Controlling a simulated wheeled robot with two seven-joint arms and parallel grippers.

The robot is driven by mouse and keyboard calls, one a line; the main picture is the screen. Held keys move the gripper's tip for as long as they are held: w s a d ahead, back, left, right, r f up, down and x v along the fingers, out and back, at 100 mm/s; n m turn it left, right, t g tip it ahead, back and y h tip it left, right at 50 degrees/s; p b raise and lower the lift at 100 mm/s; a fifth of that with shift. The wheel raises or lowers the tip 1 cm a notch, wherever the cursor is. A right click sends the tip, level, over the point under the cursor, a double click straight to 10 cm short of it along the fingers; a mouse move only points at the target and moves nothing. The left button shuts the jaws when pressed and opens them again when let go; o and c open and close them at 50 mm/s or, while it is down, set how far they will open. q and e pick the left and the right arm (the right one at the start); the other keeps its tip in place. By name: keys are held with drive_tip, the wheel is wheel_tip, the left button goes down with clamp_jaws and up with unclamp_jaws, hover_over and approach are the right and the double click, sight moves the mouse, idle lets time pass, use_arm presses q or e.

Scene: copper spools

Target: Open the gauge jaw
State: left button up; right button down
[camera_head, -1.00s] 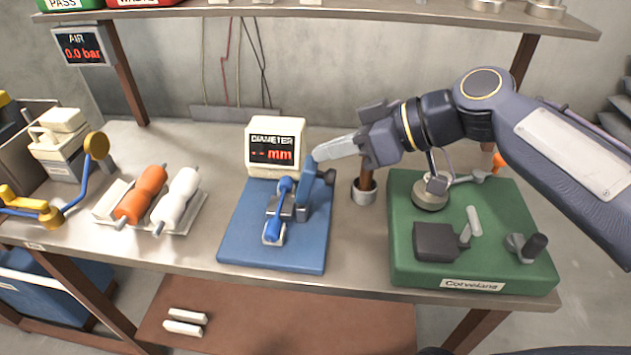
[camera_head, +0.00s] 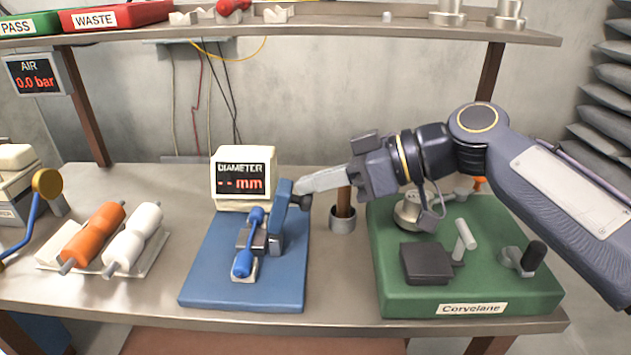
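The gauge stands on a blue base plate (camera_head: 205,283) in the middle of the bench. Its blue upright jaw part (camera_head: 279,212) has a black knob (camera_head: 302,202) on its right side. A blue spool-shaped piece (camera_head: 248,245) lies at the grey jaw block in front. The display (camera_head: 243,182) behind reads "DIAMETER -- mm". My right gripper (camera_head: 299,187) reaches in from the right, its pale fingers pointing left, tips beside the top of the blue jaw part and the knob. The fingers overlap, so their gap and any contact are unclear. My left gripper is out of view.
A green fixture (camera_head: 400,300) labelled "Corvelane" stands to the right. An orange spool (camera_head: 95,236) and a white spool (camera_head: 133,238) lie on a tray at left. A grey cup (camera_head: 343,219) stands between gauge and fixture. A shelf (camera_head: 330,31) runs above.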

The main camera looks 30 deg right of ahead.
drive_tip(key=shift+f, duration=0.1)
